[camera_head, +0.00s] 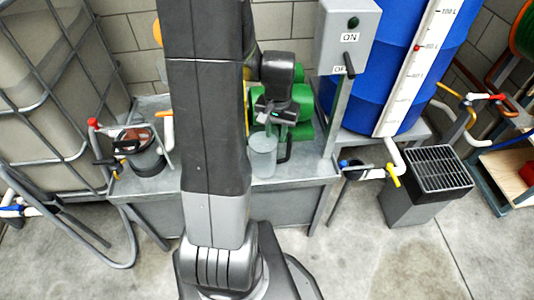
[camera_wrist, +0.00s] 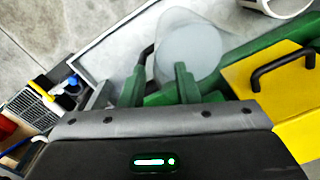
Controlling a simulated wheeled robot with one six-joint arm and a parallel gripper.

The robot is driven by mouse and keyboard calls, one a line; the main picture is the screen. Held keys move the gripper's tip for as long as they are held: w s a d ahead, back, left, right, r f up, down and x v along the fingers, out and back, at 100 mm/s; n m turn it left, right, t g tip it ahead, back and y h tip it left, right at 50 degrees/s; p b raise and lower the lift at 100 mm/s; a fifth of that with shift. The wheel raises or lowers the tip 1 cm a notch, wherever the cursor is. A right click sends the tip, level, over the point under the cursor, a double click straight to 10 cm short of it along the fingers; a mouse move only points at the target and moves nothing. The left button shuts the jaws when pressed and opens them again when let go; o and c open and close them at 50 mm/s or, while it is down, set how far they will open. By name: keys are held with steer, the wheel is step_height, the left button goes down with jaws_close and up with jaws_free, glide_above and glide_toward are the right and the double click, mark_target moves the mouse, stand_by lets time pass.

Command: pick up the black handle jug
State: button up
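The jug (camera_head: 262,158) is a translucent grey vessel standing upright on the grey metal bench, with its black handle (camera_head: 286,147) on the right side. My gripper (camera_head: 276,122) is just above the jug and its handle, pointing down. In the wrist view, the jug (camera_wrist: 190,50) lies beyond the fingertips, and its black handle (camera_wrist: 147,54) shows near the left fingertip. The two green fingers of my gripper (camera_wrist: 160,72) are apart, with no object visibly clamped between them. Part of the handle is hidden behind the left finger.
Green equipment (camera_head: 303,125) stands right behind the jug. A grey switch box (camera_head: 347,38) on a post and a blue tank (camera_head: 385,90) are to the right. A black-and-red pot (camera_head: 142,150) is at the bench's left. A yellow block (camera_wrist: 270,85) with a black handle shows in the wrist view.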

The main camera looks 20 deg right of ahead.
mark_target(271, 151)
step_height(271, 151, down, 6)
steer(key=shift+s+r+b, duration=0.1)
steer(key=shift+b, duration=0.45)
steer(key=shift+d, duration=0.1)
jaws_close()
stand_by(1.1)
